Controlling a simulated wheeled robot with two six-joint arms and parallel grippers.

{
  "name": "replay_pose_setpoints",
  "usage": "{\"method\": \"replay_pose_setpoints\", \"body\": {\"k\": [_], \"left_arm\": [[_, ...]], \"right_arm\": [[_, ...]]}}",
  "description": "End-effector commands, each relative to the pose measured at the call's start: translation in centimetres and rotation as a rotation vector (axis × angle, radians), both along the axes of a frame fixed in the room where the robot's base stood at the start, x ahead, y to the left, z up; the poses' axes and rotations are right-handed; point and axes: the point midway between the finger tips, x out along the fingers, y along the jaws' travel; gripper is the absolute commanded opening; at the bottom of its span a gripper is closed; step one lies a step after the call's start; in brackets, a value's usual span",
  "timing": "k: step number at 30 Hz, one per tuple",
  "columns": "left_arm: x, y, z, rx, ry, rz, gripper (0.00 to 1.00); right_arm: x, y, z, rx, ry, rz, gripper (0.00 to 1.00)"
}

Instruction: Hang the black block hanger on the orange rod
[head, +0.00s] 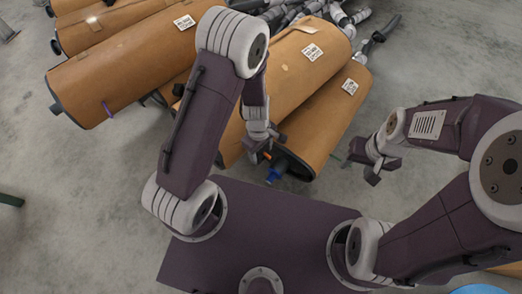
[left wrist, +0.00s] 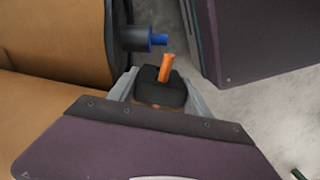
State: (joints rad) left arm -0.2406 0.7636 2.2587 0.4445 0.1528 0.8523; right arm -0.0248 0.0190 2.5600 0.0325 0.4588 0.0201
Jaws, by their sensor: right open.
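The black block hanger (left wrist: 159,91) sits between the two fingers of my left gripper (head: 264,142) in the left wrist view, and the fingers appear closed on its sides. The orange rod (left wrist: 166,68) sticks out beyond the block's far edge, and a bit of orange also shows at its near edge. Whether the rod runs through the block I cannot tell. In the head view, the orange rod's tip (head: 266,156) shows just below my left gripper, by the muffler end; the block cannot be made out there. My right gripper (head: 374,170) is open and empty at the right.
A blue-tipped pipe (left wrist: 157,40) projects from a muffler's dark end cap close beyond the block; it also shows in the head view (head: 276,172). Large brown mufflers (head: 125,68) fill the back and middle. Grey floor is free at the left and back right.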

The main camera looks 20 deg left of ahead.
Motion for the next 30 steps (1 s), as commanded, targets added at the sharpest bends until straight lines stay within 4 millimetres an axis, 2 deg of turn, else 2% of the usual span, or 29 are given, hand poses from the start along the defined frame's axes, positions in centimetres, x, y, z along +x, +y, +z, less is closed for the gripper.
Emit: {"method": "replay_pose_setpoints", "body": {"k": [1, 2, 11, 14, 17, 25, 27, 30], "left_arm": [[0.0, 0.0, 0.0, 0.000, 0.000, 0.000, 0.74], [0.0, 0.0, 0.0, 0.000, 0.000, 0.000, 0.80], [0.0, 0.0, 0.1, 0.000, 0.000, 0.000, 0.80], [0.0, 0.0, 0.6, 0.000, 0.000, 0.000, 0.80], [0.1, 0.1, 2.0, 0.000, -0.001, 0.001, 0.80], [0.3, 0.4, 8.0, 0.000, -0.001, 0.000, 0.80], [0.3, 0.5, 9.0, 0.000, -0.001, 0.000, 0.80], [0.3, 0.5, 9.3, 0.000, 0.000, 0.001, 0.80]], "right_arm": [[0.0, 0.0, 0.0, 0.000, 0.000, 0.000, 0.51], [0.0, 0.0, 0.0, 0.000, 0.000, 0.000, 0.51], [0.0, 0.0, 0.1, 0.000, 0.000, 0.000, 0.51], [0.0, 0.0, 0.6, 0.000, 0.000, 0.000, 0.51], [0.0, 0.0, 1.9, 0.000, 0.000, 0.000, 0.51], [0.0, 0.0, 7.3, 0.000, 0.000, 0.000, 0.51], [0.0, 0.0, 8.1, 0.000, 0.000, 0.000, 0.51], [0.0, 0.0, 8.3, 0.000, 0.000, 0.000, 0.51]]}}
